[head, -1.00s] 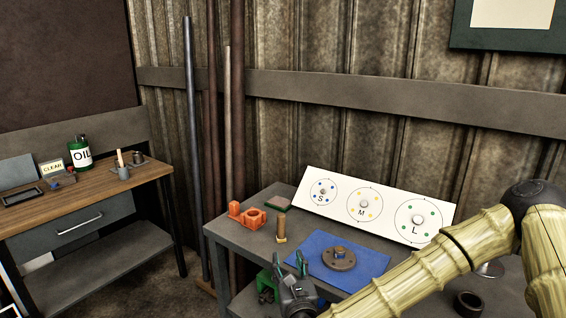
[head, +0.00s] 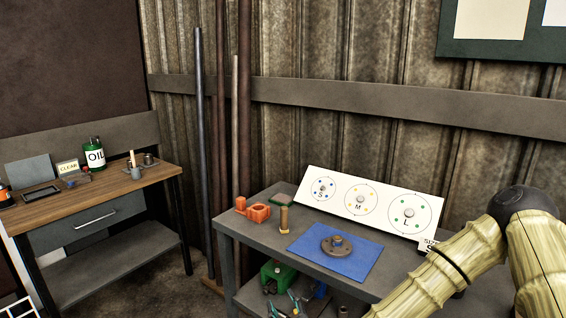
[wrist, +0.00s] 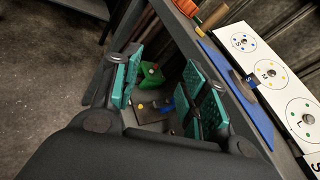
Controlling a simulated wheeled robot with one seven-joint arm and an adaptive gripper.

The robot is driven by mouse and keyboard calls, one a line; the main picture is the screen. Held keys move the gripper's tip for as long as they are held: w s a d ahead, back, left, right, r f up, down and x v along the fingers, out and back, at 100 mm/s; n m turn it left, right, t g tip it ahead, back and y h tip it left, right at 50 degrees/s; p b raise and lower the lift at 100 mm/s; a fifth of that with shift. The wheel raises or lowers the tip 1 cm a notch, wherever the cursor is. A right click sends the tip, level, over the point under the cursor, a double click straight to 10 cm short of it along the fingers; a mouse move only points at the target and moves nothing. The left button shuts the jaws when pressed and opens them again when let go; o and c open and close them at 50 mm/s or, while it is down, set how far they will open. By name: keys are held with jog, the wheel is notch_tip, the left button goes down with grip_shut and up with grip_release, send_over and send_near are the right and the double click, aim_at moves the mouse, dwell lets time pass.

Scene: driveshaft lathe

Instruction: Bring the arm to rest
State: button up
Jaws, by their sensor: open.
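My gripper (head: 282,304) is at the bottom edge of the head view, in front of the grey bench, with only its teal fingertips showing. In the wrist view my gripper (wrist: 163,88) is open, its teal-padded fingers wide apart with nothing held between them. Beyond the fingers, a green object (wrist: 151,75) appears low, under the bench top. My bamboo-like arm reaches in from the right of the head view and hides the bench's right part.
A wooden workbench (head: 95,192) stands left, with open floor between.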

jog(key=s+d+f+n+g, duration=0.2)
jog(key=s+f+n+g, duration=0.2)
jog(key=s+f+n, duration=0.55)
jog(key=s+d+f+n+g, duration=0.2)
jog(key=s+f+n+g, duration=0.4)
jog(key=f, duration=0.6)
jog(key=s+d+f+n+g+h, duration=0.2)
jog(key=s+d+f+n, duration=0.2)
jog(key=s+d+n, duration=0.2)
jog(key=s+d+f+n+g+h, duration=0.2)
jog(key=s+d+n, duration=0.4)
jog(key=s+d, duration=0.5)
notch_tip(320, 180, down, 2)
jog(key=shift+s+d+f+g, duration=0.25)
jog(key=shift+s+g, duration=0.25)
jog(key=shift+s, duration=0.6)
